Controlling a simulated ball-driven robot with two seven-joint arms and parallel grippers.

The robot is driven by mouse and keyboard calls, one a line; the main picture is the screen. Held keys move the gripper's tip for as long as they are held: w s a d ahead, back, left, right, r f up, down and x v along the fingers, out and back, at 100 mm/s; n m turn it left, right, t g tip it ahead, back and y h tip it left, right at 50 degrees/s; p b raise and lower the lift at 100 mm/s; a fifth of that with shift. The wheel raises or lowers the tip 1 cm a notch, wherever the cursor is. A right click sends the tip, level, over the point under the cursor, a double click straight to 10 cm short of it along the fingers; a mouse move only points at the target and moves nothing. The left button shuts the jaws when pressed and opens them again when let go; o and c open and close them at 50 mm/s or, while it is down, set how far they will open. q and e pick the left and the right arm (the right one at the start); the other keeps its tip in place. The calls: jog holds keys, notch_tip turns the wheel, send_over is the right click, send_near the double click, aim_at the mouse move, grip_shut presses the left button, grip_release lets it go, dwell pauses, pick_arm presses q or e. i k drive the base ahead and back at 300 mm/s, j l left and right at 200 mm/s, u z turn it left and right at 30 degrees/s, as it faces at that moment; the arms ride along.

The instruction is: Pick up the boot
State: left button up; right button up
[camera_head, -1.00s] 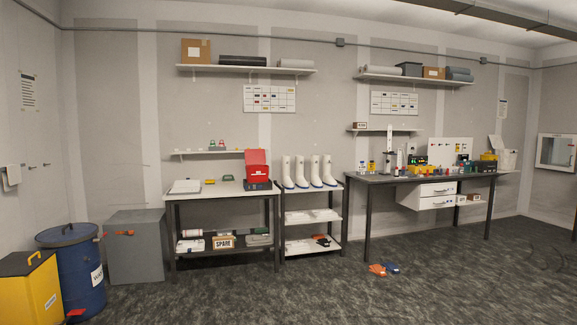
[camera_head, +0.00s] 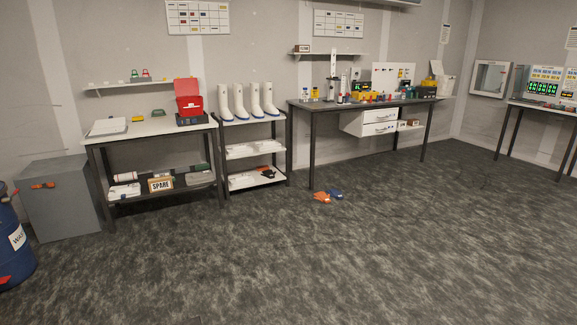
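Several white boots with blue soles stand upright side by side on the top shelf of a narrow rack (camera_head: 252,121). The leftmost boot (camera_head: 224,103) and the rightmost boot (camera_head: 270,101) are both in plain sight. The boots look alike, and nothing holds them. Neither of my grippers is in the head view. The rack is across the room, well away from me.
A table (camera_head: 150,130) with a red case (camera_head: 188,101) stands left of the rack. A long workbench (camera_head: 350,104) stands to its right. A grey cabinet (camera_head: 60,205) and blue drum (camera_head: 12,250) are at left. The middle floor is clear.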

aim_at(257, 112)
jog(key=i, duration=2.25)
jog(key=i+u, duration=0.1)
jog(key=i, duration=1)
jog(key=i+l, duration=0.2)
jog(key=i, duration=0.95)
jog(key=i+l, duration=0.1)
jog(key=i, duration=1)
jog(key=i+u, duration=0.3)
jog(key=i, duration=0.15)
